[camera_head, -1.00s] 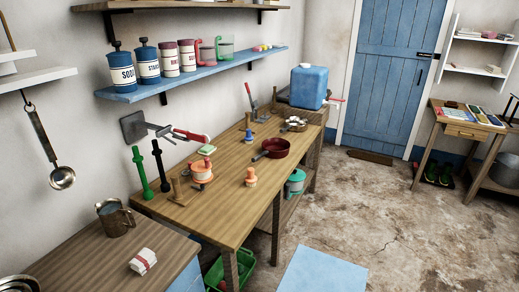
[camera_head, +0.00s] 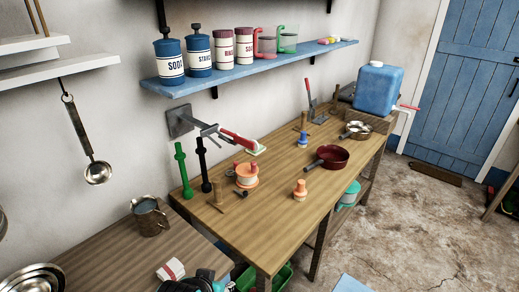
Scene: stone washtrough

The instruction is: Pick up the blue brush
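A small blue piece (camera_head: 302,139), which looks like the blue brush, stands on the wooden workbench (camera_head: 265,238) towards its back edge. An upright wooden handle (camera_head: 303,120) shows just above it; I cannot tell whether the two are one thing. A dark part at the bottom edge (camera_head: 190,284), left of the middle, looks like my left gripper. It is cut off by the frame, far from the blue piece, and its fingers cannot be made out. My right gripper is not in view.
An orange-and-cream pot (camera_head: 246,176), a small orange-topped piece (camera_head: 300,191) and a dark red pan (camera_head: 329,157) stand on the bench near the blue piece. A wall clamp arm (camera_head: 215,133) reaches over the back edge. A blue shelf (camera_head: 255,66) hangs above. The front of the bench is clear.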

